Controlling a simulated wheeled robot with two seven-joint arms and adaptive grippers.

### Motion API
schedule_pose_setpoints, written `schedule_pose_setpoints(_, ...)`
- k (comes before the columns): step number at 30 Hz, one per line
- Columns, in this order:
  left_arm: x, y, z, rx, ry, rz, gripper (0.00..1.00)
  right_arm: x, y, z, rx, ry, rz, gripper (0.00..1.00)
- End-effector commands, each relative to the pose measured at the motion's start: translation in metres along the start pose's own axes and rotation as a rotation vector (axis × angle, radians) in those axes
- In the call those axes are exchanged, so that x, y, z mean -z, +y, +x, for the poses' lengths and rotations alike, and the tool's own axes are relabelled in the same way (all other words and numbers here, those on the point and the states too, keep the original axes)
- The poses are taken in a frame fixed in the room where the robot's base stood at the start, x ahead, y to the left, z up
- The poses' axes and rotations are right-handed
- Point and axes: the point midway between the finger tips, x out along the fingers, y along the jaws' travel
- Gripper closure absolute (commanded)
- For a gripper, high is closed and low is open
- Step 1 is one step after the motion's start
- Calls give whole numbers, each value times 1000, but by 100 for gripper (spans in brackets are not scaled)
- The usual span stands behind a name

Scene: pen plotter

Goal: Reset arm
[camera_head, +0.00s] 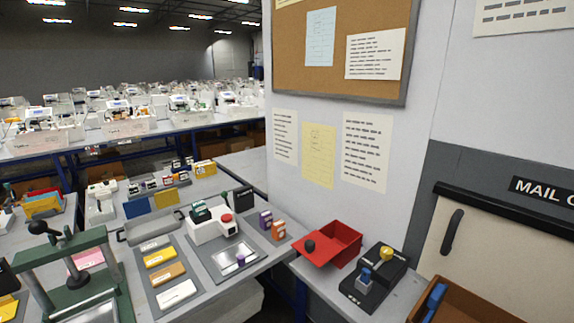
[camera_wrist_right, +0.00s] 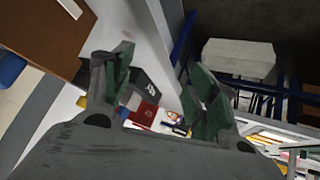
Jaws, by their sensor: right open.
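My right gripper (camera_wrist_right: 162,85) shows in the right wrist view, with its two green-padded fingers spread apart and nothing between them. Beyond the fingers are a dark block with white lettering (camera_wrist_right: 148,86) and a red item (camera_wrist_right: 146,113), both apart from the fingertips. Neither gripper shows in the head view, and my left gripper is in no view. A white machine with a red button (camera_head: 212,229) stands on the grey table, with a light plate (camera_head: 238,256) bearing a small purple piece in front of it.
A red open box (camera_head: 342,240), a black key block (camera_head: 372,277) and a brown tray (camera_head: 478,301) stand along the right counter. A green lever press (camera_head: 66,258) is at the left. Coloured cards (camera_head: 168,272) lie between. A wall with a corkboard (camera_head: 335,65) rises behind.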

Motion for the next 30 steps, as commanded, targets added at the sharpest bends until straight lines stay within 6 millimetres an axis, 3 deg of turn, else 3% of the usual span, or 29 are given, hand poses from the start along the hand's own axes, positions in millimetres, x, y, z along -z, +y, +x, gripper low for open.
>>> schedule_pose_setpoints(3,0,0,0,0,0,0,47,-36,-8,-7,43,-122,20,42)
schedule_pose_setpoints(10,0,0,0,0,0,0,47,-79,-19,-20,104,-268,34,42)
schedule_pose_setpoints(21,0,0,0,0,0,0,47,-122,-33,-40,176,-421,45,42)
schedule_pose_setpoints(30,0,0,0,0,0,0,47,-135,-39,-10,176,-426,42,42)
